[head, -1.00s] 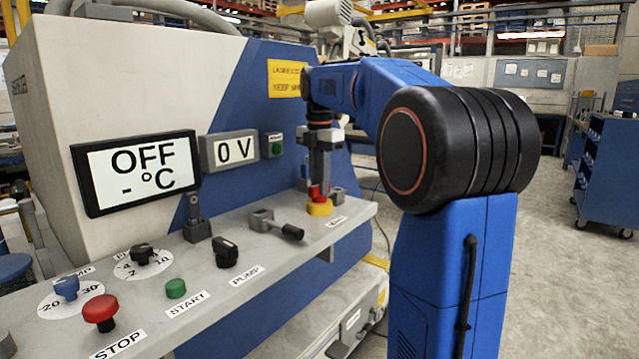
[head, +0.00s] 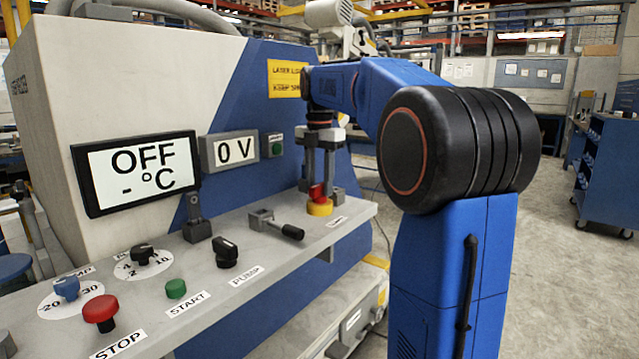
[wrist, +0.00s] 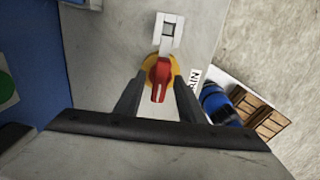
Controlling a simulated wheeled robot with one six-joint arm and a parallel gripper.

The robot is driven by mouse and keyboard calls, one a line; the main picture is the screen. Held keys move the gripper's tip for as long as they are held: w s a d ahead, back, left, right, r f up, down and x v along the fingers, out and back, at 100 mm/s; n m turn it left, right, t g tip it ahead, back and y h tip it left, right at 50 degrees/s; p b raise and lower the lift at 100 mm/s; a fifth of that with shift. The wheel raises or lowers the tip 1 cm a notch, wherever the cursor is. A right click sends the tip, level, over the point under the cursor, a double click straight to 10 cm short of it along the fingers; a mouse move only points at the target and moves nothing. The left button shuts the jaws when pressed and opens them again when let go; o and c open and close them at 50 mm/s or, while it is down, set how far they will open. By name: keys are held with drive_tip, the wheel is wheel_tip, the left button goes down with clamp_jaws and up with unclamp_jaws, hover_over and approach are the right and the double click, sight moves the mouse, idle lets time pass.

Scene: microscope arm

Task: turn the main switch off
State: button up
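The main switch is a red rotary knob (head: 317,191) on a yellow round base (head: 320,208), at the far right end of the sloping grey panel. My gripper (head: 322,180) points down at it from above. In the wrist view the red knob (wrist: 160,80) lies between the two dark fingers of my gripper (wrist: 159,80), with a visible gap on each side. The fingers look open and apart from the knob. The knob's handle lies roughly along the fingers' direction, upright in the wrist picture. How far the tips reach down beside it is hard to tell.
The panel (head: 330,236) also carries a grey lever (head: 277,225), a black pump switch (head: 227,252), a green start button (head: 176,288) and a red stop button (head: 100,308). A display (head: 137,172) reads OFF and a meter (head: 229,151) reads 0 V. A grey bracket (wrist: 169,32) stands near the knob.

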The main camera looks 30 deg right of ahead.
sight(319, 185)
wheel_tip(319, 185, up, 17)
drive_tip(key=shift+r, duration=0.15)
idle(0.7)
idle(0.4)
drive_tip(key=s+a+f+m+t, duration=0.1)
drive_tip(key=s+a+f+m, duration=0.4)
drive_tip(key=s+f, duration=0.5)
drive_tip(key=s+a+f+m+t, duration=0.2)
drive_tip(key=s+a+f+m, duration=0.3)
drive_tip(key=s+f+m, duration=0.4)
drive_tip(key=s+a+f+m+t, duration=0.1)
drive_tip(key=s+a+f+m, duration=0.4)
drive_tip(key=f, duration=1.5)
drive_tip(key=s+m, duration=0.3)
drive_tip(key=s, duration=0.3)
drive_tip(key=shift+a+f+t, duration=0.3)
drive_tip(key=shift+f+t, duration=0.1)
drive_tip(key=shift+s, duration=0.1)
